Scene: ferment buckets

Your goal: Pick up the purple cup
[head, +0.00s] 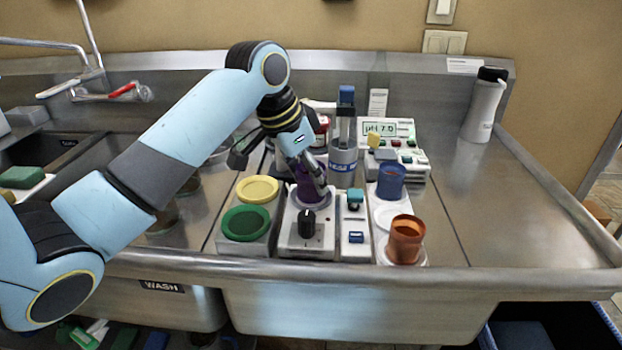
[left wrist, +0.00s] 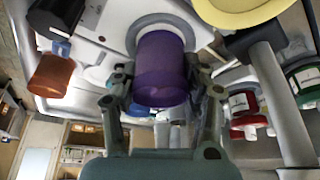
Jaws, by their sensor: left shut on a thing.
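The purple cup (head: 309,186) is at the round plate of the white device with a black knob, in the middle of the counter. In the left wrist view the cup (left wrist: 161,68) is between the two fingers of my left gripper (left wrist: 163,100). My left gripper (head: 310,178) comes down on it from above in the head view and is shut on it. The gripper covers part of the cup there. I cannot tell whether the cup's base touches the plate. My right gripper is in neither view.
Close right stand an orange cup (head: 406,240) and a blue cup (head: 391,181). A grey holder (head: 343,163) stands just behind. Yellow (head: 257,189) and green (head: 246,223) round lids sit left. A pH meter (head: 387,130) is behind. The counter's right side is clear up to the white bottle (head: 483,106).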

